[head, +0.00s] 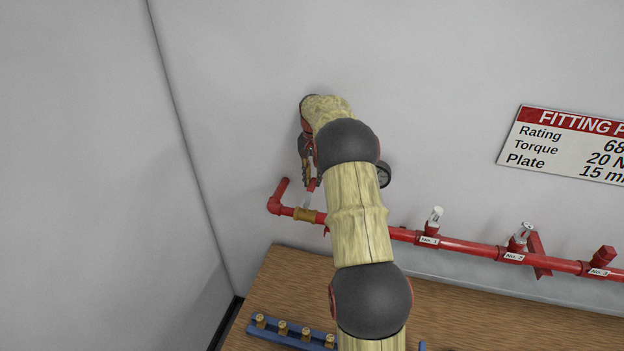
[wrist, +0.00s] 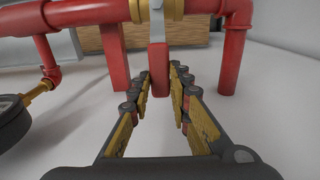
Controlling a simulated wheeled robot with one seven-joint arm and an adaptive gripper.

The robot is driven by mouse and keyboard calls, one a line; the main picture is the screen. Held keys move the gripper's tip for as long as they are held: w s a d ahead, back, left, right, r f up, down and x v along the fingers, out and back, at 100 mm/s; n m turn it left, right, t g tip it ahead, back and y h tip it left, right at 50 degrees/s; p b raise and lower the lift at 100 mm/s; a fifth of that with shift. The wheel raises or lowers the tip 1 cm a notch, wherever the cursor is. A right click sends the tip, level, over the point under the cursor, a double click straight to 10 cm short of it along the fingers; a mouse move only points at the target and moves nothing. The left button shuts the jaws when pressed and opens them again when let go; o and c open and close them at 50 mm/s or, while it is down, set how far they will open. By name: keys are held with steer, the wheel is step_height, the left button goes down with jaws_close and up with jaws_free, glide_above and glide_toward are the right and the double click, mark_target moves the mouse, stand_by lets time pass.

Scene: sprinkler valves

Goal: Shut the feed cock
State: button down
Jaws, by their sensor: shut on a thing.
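The feed cock has a brass body (head: 305,214) on the red pipe near its left elbow. It also shows at the top of the wrist view (wrist: 172,9). Its lever has a grey metal stem and a red grip (wrist: 158,62), standing crosswise to the pipe. In the head view the red grip (head: 313,186) shows just above the body. My gripper (wrist: 160,76) has its fingers on both sides of the red grip and is shut on it. In the head view my gripper (head: 309,178) is partly hidden by my arm.
A pressure gauge (head: 384,175) is right of my arm, and close to my gripper in the wrist view (wrist: 12,120). The red pipe (head: 470,246) runs right with labelled fittings. A wooden bench (head: 275,278) below holds a blue rack (head: 268,331) of brass pieces. A sign (head: 565,146) hangs at right.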

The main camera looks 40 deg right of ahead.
mark_target(313, 182)
steer(key=c, duration=1.6)
jaws_free()
steer(key=shift+c, duration=0.2)
steer(key=shift+r, duration=0.1)
step_height(313, 182, up, 12)
steer(key=shift+d, duration=0.1)
